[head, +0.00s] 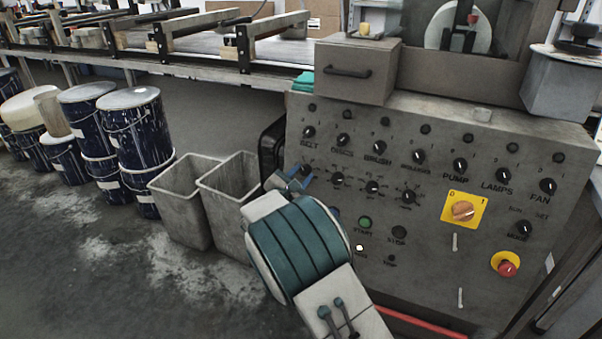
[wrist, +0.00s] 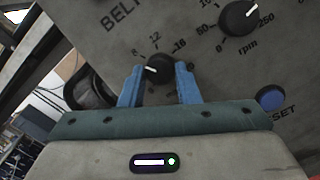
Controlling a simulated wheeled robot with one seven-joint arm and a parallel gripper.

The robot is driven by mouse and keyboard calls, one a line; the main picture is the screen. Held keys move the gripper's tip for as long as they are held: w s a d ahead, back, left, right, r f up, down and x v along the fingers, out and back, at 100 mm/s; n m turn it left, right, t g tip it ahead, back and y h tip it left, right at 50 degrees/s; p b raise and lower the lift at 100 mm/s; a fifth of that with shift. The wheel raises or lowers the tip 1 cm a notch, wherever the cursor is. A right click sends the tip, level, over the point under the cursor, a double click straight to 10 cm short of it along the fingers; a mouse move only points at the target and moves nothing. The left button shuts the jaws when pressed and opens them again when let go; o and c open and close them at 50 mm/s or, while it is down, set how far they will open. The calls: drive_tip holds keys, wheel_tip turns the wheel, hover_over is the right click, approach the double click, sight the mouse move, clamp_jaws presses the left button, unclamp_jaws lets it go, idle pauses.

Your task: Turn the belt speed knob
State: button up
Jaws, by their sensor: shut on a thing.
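The belt speed knob (wrist: 158,71) is a small black dial with a white pointer line. It sits on the grey control panel (head: 430,231), below the BELT label, with a printed scale reading 8, 12 and 16 around it. My gripper (wrist: 157,84) has its two blue fingers on either side of this knob, closed on it. In the head view my gripper (head: 292,180) is at the panel's left side and mostly hides the knob.
A neighbouring rpm knob (wrist: 238,17) is right of my gripper, and a blue RESET button (wrist: 270,98) is lower right. A yellow-plated rotary switch (head: 463,210) and red stop button (head: 506,265) are farther right. Grey bins (head: 185,203) stand left of the panel.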

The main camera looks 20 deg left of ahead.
drive_tip(key=n+p, duration=0.1)
drive_tip(key=n, duration=0.1)
drive_tip(key=n+y+p, duration=0.1)
drive_tip(key=n+p, duration=0.3)
drive_tip(key=shift+d+r+y, duration=0.15)
drive_tip(key=shift+r+y, duration=0.15)
drive_tip(key=n+y+p, duration=0.1)
drive_tip(key=n+p, duration=0.3)
drive_tip(key=n, duration=0.1)
drive_tip(key=shift+r+n+g+p, duration=0.1)
drive_tip(key=shift+n+g+p, duration=0.2)
drive_tip(key=shift+p, duration=0.05)
drive_tip(key=n+y+p, duration=0.1)
drive_tip(key=n+p, duration=0.4)
drive_tip(key=shift+d+n+g+p, duration=0.1)
drive_tip(key=shift+n+g+p, duration=0.25)
drive_tip(key=shift+n+g, duration=0.05)
drive_tip(key=shift+n+g+p, duration=0.3)
drive_tip(key=shift+n+p, duration=1.05)
drive_tip(key=shift+n, duration=0.15)
drive_tip(key=o, duration=1)
drive_tip(key=p+v, duration=0.1)
drive_tip(key=v, duration=1.2)
drive_tip(key=shift+s+d, duration=0.1)
drive_tip(key=shift+s, duration=0.3)
